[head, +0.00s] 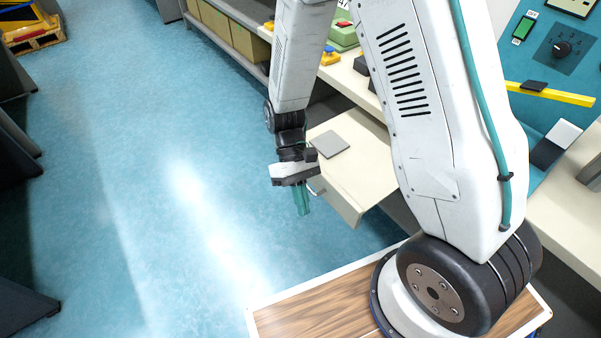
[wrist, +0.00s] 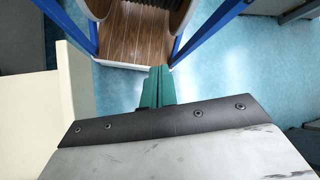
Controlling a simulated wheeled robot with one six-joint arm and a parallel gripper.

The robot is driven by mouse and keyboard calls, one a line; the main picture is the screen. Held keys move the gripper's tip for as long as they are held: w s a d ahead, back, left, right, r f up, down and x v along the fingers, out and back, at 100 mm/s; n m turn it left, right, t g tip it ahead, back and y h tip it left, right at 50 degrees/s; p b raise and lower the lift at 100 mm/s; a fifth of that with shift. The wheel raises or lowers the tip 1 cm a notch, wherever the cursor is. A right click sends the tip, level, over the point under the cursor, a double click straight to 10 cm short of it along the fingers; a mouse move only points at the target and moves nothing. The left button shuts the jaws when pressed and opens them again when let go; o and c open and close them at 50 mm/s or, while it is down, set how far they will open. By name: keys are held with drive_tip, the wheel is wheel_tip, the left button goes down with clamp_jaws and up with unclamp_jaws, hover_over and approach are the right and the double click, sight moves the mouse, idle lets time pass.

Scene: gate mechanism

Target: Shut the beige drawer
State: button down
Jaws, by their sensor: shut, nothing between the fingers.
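The beige drawer (head: 358,180) stands pulled out from under the bench in the head view, with a flat grey piece (head: 330,145) on it. A small part of a handle shows at its front, near my gripper. My gripper (head: 302,203) has green fingers, points down and is shut and empty. In the picture it is just left of the drawer's front; I cannot tell whether it touches. In the wrist view the shut green fingers (wrist: 157,88) show at the middle, and a beige surface, likely the drawer (wrist: 40,110), lies to the left.
The beige bench (head: 570,225) runs along the right, with a green box with a red button (head: 343,33) and a teal panel (head: 555,45) with a knob. Cardboard boxes (head: 235,35) sit on a shelf below. The blue floor (head: 150,180) to the left is clear.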

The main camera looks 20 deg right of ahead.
drive_tip(key=w+a+f+n+t+h, duration=0.1)
drive_tip(key=w+n+t+h, duration=0.45)
drive_tip(key=n, duration=1.15)
drive_tip(key=w+a+n+t+h, duration=0.1)
drive_tip(key=w+n+t+h, duration=0.5)
drive_tip(key=n, duration=1.1)
drive_tip(key=shift+g+y, duration=0.35)
drive_tip(key=shift+y, duration=0.4)
drive_tip(key=x, duration=1)
drive_tip(key=shift+w+r, duration=0.15)
drive_tip(key=shift+w, duration=0.15)
drive_tip(key=shift+w+d, duration=0.1)
drive_tip(key=shift+d, duration=0.05)
